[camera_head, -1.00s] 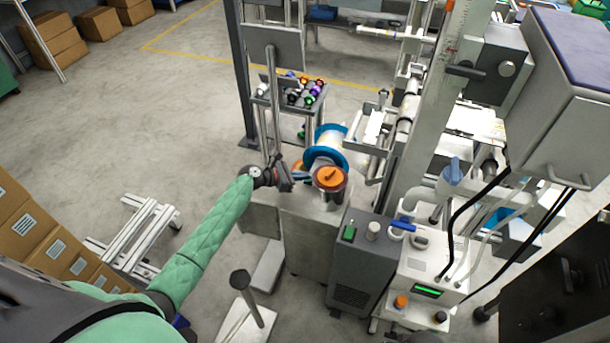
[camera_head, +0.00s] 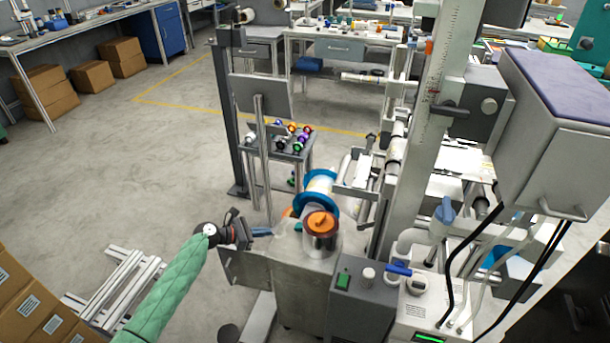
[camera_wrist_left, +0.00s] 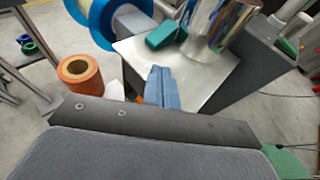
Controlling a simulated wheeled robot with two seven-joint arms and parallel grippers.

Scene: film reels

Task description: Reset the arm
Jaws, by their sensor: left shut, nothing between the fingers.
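My left gripper (camera_head: 262,232) comes in from the lower left in the head view, in a green sleeve. Its blue fingers are shut with nothing between them. They also show in the left wrist view (camera_wrist_left: 163,88), over the near edge of the metal cabinet top (camera_wrist_left: 190,72). My right gripper is not in view.
A small rack of colourful spools (camera_head: 290,138) stands behind. A grey machine with a green switch (camera_head: 343,279) and a tall white column (camera_head: 432,110) stand to the right. Cardboard boxes (camera_head: 30,310) and a pale metal frame (camera_head: 110,285) are lower left. Open floor (camera_head: 130,170) lies to the left.

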